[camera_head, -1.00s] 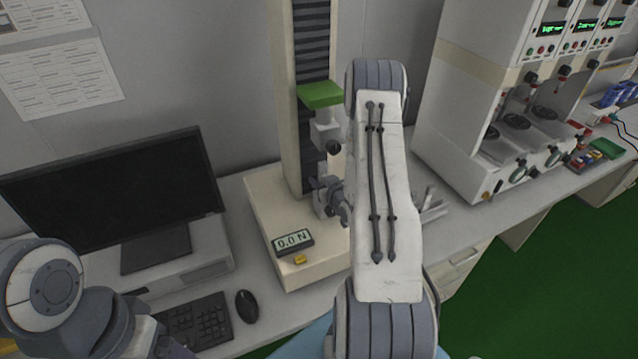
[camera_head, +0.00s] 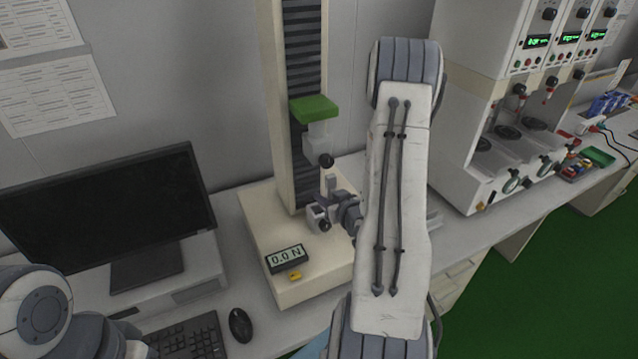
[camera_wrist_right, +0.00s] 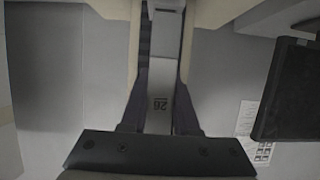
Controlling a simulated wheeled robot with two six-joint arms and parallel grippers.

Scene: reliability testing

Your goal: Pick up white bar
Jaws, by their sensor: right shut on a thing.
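A short grey end of the bar (camera_head: 331,184) shows above the fingers, below the machine's upper clamp (camera_head: 321,140). My forearm hides part of the bench to the right. My left gripper is not in view; only part of that arm shows.
A force display (camera_head: 287,258) reading 0.0 N lies on the machine's base. A monitor (camera_head: 110,215), keyboard (camera_head: 190,338) and mouse (camera_head: 240,325) are at the left. A tall cream machine (camera_head: 490,110) with several green displays stands at the right.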

